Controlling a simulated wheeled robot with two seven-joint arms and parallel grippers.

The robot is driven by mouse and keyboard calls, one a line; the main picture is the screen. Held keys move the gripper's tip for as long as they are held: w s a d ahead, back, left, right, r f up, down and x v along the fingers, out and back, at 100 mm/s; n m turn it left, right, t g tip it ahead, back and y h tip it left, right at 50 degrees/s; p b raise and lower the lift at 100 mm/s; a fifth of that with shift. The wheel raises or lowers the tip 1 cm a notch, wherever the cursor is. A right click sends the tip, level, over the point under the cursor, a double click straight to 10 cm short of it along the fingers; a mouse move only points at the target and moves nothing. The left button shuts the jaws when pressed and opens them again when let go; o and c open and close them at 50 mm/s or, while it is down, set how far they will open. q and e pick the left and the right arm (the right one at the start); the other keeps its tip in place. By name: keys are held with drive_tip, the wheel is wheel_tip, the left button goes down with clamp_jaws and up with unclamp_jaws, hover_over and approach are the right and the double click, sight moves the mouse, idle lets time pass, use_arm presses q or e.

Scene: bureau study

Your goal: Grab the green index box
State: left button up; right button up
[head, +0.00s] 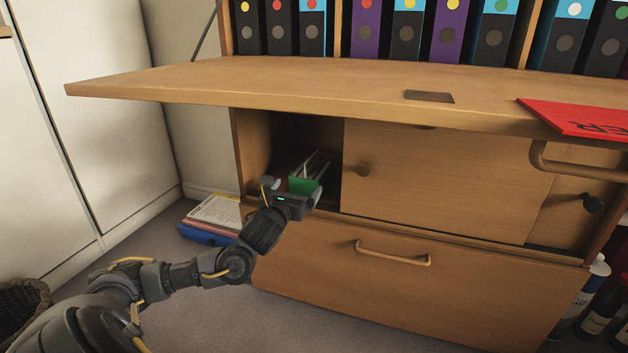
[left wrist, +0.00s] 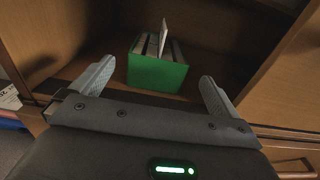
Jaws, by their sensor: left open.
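The green index box (head: 304,185) stands inside the open left compartment of the bureau, under the fold-down desk flap. Cards stick up from its open top, one taller than the rest. In the left wrist view the box (left wrist: 157,74) is upright, just ahead of my left gripper (left wrist: 160,84) and roughly centred between its fingers. My left gripper (head: 292,186) also shows in the head view at the compartment opening. It is open and empty, its fingers apart from the box. My right gripper is not in view.
The desk flap (head: 250,82) juts out above the compartment. A sliding door (head: 440,175) with a round knob closes the area to the right. A drawer (head: 400,290) lies below. Papers and a blue folder (head: 205,234) lie on the floor at left. A red sign (head: 580,117) rests on the flap.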

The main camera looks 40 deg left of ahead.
sight(307, 175)
use_arm(q)
drive_tip(key=b+x, duration=0.1)
drive_tip(key=x, duration=0.3)
drive_tip(key=shift+w+a+f, duration=0.1)
drive_tip(key=b+x, duration=0.1)
drive_tip(key=x, duration=0.1)
drive_tip(key=b+x, duration=0.2)
drive_tip(key=shift+w+a+f, duration=0.15)
drive_tip(key=shift+w+f, duration=0.1)
drive_tip(key=shift+w, duration=0.05)
drive_tip(key=shift+w+r, duration=0.1)
drive_tip(key=shift+w, duration=0.15)
drive_tip(key=shift+c, duration=0.3)
drive_tip(key=shift+r, duration=0.1)
drive_tip(key=c, duration=1.1)
